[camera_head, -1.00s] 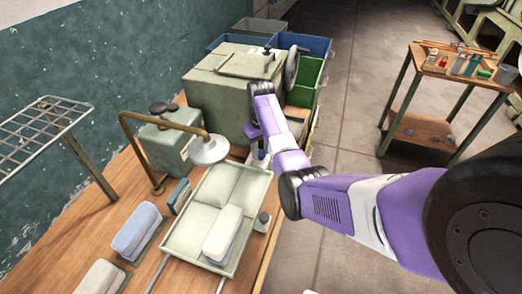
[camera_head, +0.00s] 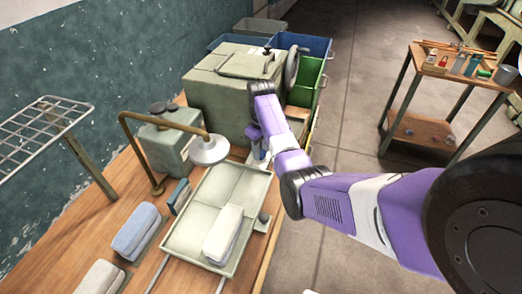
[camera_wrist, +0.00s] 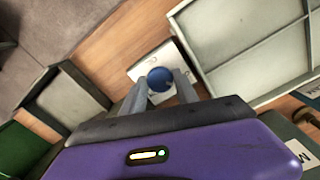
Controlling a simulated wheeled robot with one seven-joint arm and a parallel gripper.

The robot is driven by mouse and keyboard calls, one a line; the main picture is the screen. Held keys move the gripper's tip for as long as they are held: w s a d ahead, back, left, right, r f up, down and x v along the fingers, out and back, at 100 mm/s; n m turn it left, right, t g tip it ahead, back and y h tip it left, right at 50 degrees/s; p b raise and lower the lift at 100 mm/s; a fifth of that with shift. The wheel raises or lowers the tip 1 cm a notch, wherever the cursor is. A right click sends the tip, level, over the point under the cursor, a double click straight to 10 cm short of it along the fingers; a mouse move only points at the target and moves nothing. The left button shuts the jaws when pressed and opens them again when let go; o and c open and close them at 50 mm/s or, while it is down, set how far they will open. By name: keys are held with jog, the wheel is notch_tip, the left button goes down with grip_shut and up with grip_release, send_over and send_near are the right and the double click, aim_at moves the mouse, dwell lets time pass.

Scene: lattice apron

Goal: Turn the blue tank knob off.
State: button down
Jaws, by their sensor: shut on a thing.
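The blue knob (camera_wrist: 159,77) is round and sits on a white plate (camera_wrist: 143,66) with small dark marks, on the wooden bench. My gripper (camera_wrist: 161,84) comes down over the knob in the wrist view, with one finger on each side, shut on it. In the head view my gripper (camera_head: 258,158) is between the large green box and the pale tray; the knob is hidden there. I cannot read the knob's setting from the marks.
The pale tray (camera_head: 190,246) holding a light block is close to my gripper. The large green box (camera_head: 215,88) with a handwheel stands behind. A curved brass pipe (camera_head: 128,140) rises at left. Open floor (camera_head: 350,130) lies right of the bench.

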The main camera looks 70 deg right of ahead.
aim_at(261, 152)
jog(key=shift+w+r, duration=0.1)
jog(key=c, duration=0.9)
grip_release()
jog(key=shift+r+b, duration=0.65)
jog(key=shift+r, duration=3.25)
